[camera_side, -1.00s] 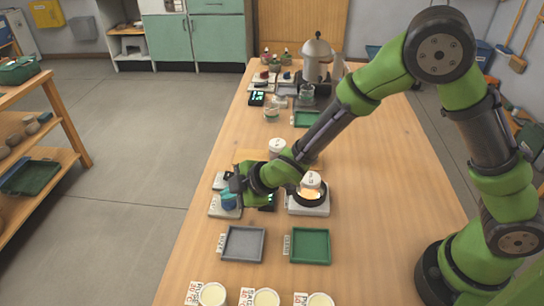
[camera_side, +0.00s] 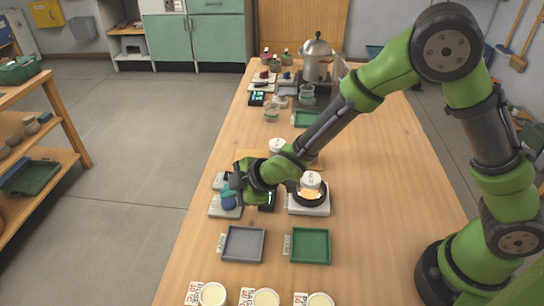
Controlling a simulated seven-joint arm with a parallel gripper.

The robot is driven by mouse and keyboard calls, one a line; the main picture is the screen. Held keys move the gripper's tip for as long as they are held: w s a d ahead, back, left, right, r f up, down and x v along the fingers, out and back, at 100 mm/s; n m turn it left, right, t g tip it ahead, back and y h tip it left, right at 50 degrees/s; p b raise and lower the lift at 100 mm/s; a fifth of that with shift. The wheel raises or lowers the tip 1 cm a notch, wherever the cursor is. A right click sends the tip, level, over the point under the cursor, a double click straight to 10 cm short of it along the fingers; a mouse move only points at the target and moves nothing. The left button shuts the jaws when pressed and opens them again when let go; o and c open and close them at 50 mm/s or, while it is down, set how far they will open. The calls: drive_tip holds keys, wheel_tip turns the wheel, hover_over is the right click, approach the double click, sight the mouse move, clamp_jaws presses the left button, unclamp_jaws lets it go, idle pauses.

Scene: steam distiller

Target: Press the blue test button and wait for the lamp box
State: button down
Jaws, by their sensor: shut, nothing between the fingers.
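The blue button (camera_side: 229,202) sits on a pale grey base (camera_side: 222,212) at the left edge of the table. My gripper (camera_side: 230,187) is shut and empty, with its tip right at the top of the button. I cannot tell whether they touch or whether the button is pressed down. A pale box (camera_side: 221,180) stands just behind, partly covered by my gripper. I cannot tell whether it is the lamp box, and no lamp on it is clear.
Right of my gripper, a white stand (camera_side: 309,208) holds a pale cup over an orange glow. A small dark display (camera_side: 267,203) is partly hidden by my wrist. A grey tray (camera_side: 243,260) and green tray (camera_side: 310,261) lie in front.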

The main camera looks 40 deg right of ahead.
sight(232, 203)
drive_tip(key=shift+r, duration=0.3)
drive_tip(key=shift+r, duration=2.45)
drive_tip(key=shift+f, duration=0.1)
drive_tip(key=s+d+r+m+h, duration=0.1)
drive_tip(key=s+d+r+m, duration=0.6)
drive_tip(key=s+d+m, duration=0.2)
drive_tip(key=s+d+r+m+g+h, duration=0.1)
drive_tip(key=s+d+r+m, duration=0.7)
drive_tip(key=s+d, duration=0.3)
drive_tip(key=shift+s+r+m, duration=0.25)
drive_tip(key=shift+s+m, duration=0.45)
drive_tip(key=shift+s, duration=0.5)
